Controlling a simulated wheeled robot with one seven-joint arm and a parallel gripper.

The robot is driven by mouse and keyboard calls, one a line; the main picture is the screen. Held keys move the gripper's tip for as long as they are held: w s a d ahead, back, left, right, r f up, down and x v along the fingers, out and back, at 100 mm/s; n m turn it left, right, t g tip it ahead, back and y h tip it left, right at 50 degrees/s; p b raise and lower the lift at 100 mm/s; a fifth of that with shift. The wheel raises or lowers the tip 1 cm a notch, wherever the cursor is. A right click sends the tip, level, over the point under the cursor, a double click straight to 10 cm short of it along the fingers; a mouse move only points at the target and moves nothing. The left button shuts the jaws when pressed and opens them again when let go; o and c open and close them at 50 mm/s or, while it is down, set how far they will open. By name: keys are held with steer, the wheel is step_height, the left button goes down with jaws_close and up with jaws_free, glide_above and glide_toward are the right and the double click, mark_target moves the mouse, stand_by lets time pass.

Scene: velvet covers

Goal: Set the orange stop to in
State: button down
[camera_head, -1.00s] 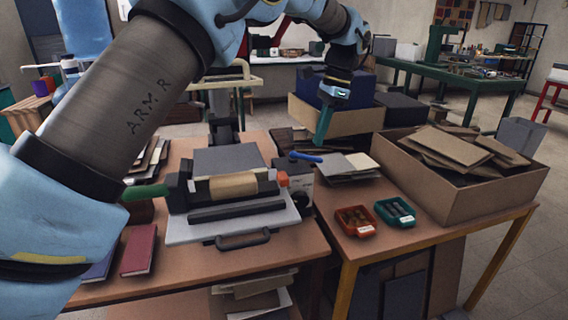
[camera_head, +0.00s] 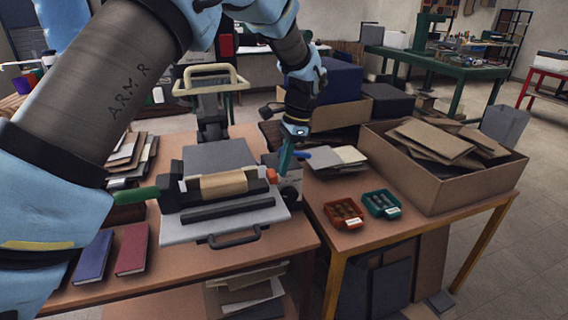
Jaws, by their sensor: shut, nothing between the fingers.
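The orange stop (camera_head: 271,175) is a small orange knob at the right end of the press-like machine (camera_head: 225,208) on the left table. My gripper (camera_head: 284,172) is shut and empty, its teal fingers pointing down just right of the orange stop. In this view the fingertips are very close to it; I cannot tell whether they touch. The fingers partly cover a grey box (camera_head: 291,192) beside the machine. Whether the stop is in or out is too small to tell.
A blue-handled lever (camera_head: 302,153) is just right of my gripper. A green handle (camera_head: 136,195) sticks out on the machine's left. Red (camera_head: 343,213) and green (camera_head: 381,203) trays and a cardboard box (camera_head: 445,190) stand on the right table.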

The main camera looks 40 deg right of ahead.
mark_target(259, 183)
steer(key=a, duration=0.1)
steer(key=w+a, duration=0.1)
steer(key=a, duration=0.1)
steer(key=w+a, duration=0.1)
steer(key=a, duration=0.1)
steer(key=shift+a, duration=0.15)
stand_by(0.3)
